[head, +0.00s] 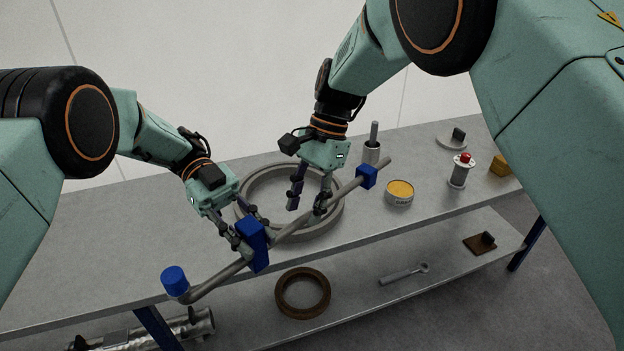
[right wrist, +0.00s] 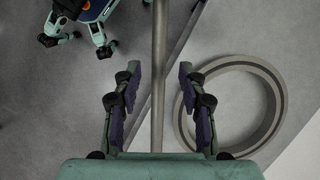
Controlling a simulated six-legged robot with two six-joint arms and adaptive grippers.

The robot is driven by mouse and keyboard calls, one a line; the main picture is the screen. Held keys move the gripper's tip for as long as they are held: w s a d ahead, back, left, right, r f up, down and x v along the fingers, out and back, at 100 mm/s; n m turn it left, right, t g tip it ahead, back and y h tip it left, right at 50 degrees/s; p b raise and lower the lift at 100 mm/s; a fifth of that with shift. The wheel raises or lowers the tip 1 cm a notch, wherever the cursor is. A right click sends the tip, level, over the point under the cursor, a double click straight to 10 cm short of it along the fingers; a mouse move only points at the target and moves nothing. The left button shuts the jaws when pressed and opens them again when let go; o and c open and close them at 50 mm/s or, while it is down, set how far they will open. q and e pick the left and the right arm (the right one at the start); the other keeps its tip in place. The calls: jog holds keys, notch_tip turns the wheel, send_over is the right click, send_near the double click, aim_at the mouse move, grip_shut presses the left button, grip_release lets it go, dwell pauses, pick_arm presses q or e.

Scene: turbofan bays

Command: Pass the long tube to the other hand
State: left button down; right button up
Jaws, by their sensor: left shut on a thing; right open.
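The long tube (head: 293,226) is grey with blue blocks along it and a bent end with a blue cap (head: 174,280) at lower left. It is held above the table, slanting up to the right. My left gripper (head: 250,240) is shut on the tube at the middle blue block (head: 253,243). My right gripper (head: 308,208) is open over the tube, between the middle block and the right block (head: 367,176). In the right wrist view the tube (right wrist: 159,75) runs between the open fingers of my right gripper (right wrist: 158,80), apart from both.
A large grey ring (head: 250,185) lies on the table (head: 110,240) behind the grippers. A yellow-topped tin (head: 399,195), a cup with a rod (head: 371,152) and a red-topped item (head: 459,172) stand to the right. A brown ring (head: 303,293) and a wrench (head: 403,274) lie on the lower shelf.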

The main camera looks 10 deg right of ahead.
jog(key=shift+x, duration=1.2)
jog(key=shift+c, duration=0.4)
grip_shut()
pick_arm(q)
jog(key=c, duration=0.9)
grip_release()
jog(key=shift+c, duration=0.2)
pick_arm(e)
jog(key=shift+r, duration=0.1)
